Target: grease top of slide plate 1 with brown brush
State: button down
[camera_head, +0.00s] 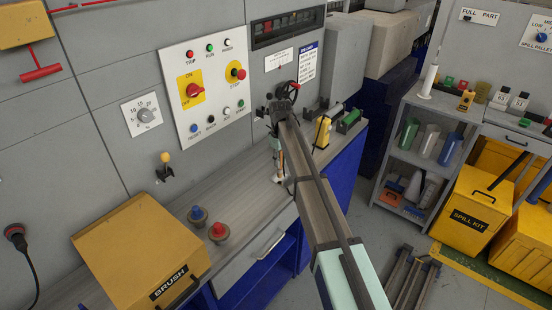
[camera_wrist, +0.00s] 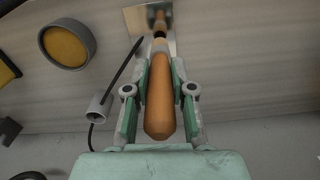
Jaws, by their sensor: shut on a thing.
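My gripper (camera_wrist: 159,78) is shut on the orange-brown wooden handle of a brush (camera_wrist: 159,100) in the wrist view. The handle lies between the two green fingers, its rounded end toward the camera. Beyond the fingertips is a small shiny plate (camera_wrist: 133,20). A brown shape at the plate may be the far part of the brush or a reflection; I cannot tell. Bristles and any contact with the plate are not clear. In the head view my gripper (camera_head: 275,147) is over the bench near the panel wall, and my arm hides much of that spot.
A round grey part with a yellow face (camera_wrist: 68,44) and a small cup with a cable (camera_wrist: 98,106) lie left of the fingers.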

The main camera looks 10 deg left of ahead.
jog(key=s+d+r+p, duration=0.2)
jog(key=s+r+p, duration=0.1)
jog(key=r, duration=0.3)
jog(key=shift+s+d+r+p, duration=0.3)
jog(key=shift+s+d+p, duration=0.1)
jog(key=shift+p, duration=0.35)
dwell(2.0)
dwell(0.6)
